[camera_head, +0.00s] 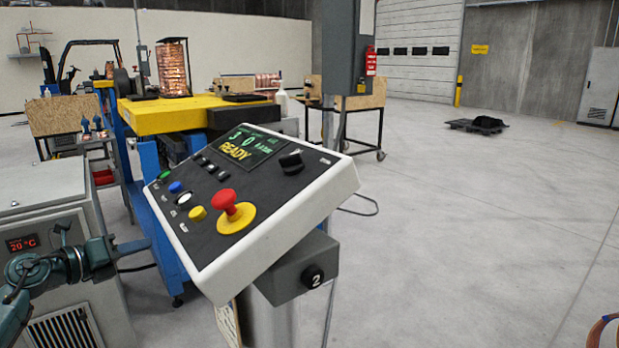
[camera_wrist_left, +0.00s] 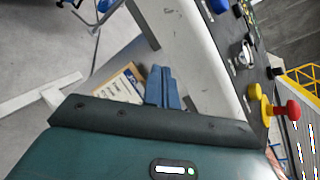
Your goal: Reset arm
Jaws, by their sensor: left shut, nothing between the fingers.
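My left gripper (camera_head: 147,242) comes in from the left, in front of the control panel's left side and close to the grey box with the temperature display. Its fingers are shut together with nothing between them. They also show closed in the left wrist view (camera_wrist_left: 165,88), beside the panel's edge and apart from the buttons as far as I can tell. The control panel (camera_head: 300,207) is tilted, with a screen reading READY. A red knob on a yellow base (camera_head: 229,203) sits on it, and it also shows in the left wrist view (camera_wrist_left: 292,110). My right gripper is not in view.
The grey box (camera_head: 52,190) reads 20 °C at lower left. A copper coil (camera_head: 173,68) stands on the yellow-topped machine (camera_head: 165,118) behind the panel. A dark pallet (camera_head: 478,126) lies far back. The floor on the right is mostly clear.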

